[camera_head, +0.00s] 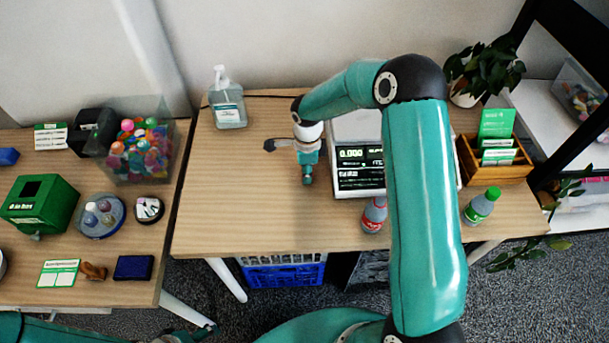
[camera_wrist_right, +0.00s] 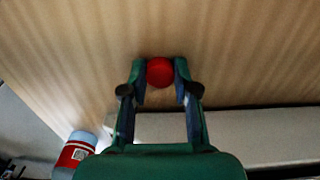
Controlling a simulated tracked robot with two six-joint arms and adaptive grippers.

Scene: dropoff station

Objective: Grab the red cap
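The red cap (camera_wrist_right: 160,71) shows in the right wrist view between the two fingertips of my right gripper (camera_wrist_right: 161,78). Both fingers press close against its sides, with wood behind it. In the head view my right gripper (camera_head: 307,178) points down over the middle table, left of the scale; the cap is hidden there. A bottle with a red label (camera_head: 374,215) stands at the table's front, right of the gripper, and also shows in the wrist view (camera_wrist_right: 75,152). My left gripper (camera_head: 203,331) is partly in view at the bottom edge; its fingers are unclear.
A scale (camera_head: 350,126) reading 0.000 stands beside the right gripper, partly behind my arm. A pump bottle (camera_head: 228,100) is at the back left. A green-capped bottle (camera_head: 482,206) and a wooden holder (camera_head: 519,169) are at the right. The table's left front is clear.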

